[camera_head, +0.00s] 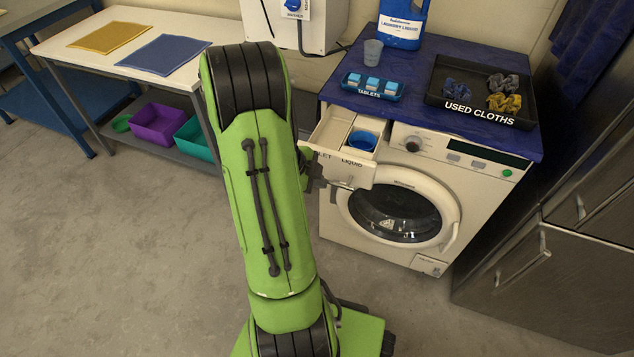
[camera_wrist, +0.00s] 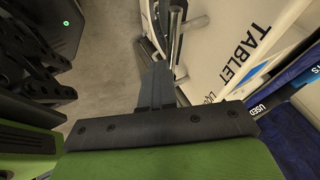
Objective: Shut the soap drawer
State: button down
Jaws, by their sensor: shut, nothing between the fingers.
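The soap drawer (camera_head: 339,171) is pulled out from the upper left of the white washing machine (camera_head: 395,225). Its front is lettered, with LIQUID readable and the left word partly hidden by my arm. A blue insert sits in its right compartment, and the left compartment looks empty. My gripper (camera_head: 314,178) is beside the left end of the drawer front, mostly hidden behind my green arm. In the wrist view my gripper (camera_wrist: 157,85) is shut and empty, close to the drawer front (camera_wrist: 220,45) that reads TABLET. I cannot tell whether they touch.
A blue top (camera_head: 415,120) on the machine holds a tablets tray (camera_head: 373,90), a grey cup (camera_head: 372,52), a laundry liquid jug (camera_head: 402,25) and a black used-cloths tray (camera_head: 470,115). The round door (camera_head: 395,215) is below. A steel cabinet (camera_head: 550,255) stands right. Floor at left is clear.

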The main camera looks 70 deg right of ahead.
aim_at(343, 132)
jog(key=d, duration=0.6)
jog(key=s+d, duration=0.1)
jog(key=d, duration=1.1)
jog(key=shift+s+d+p, duration=0.1)
jog(key=shift+s+p, duration=0.25)
jog(key=shift+s, duration=0.05)
jog(key=shift+d+r, duration=0.1)
jog(key=shift+d, duration=0.05)
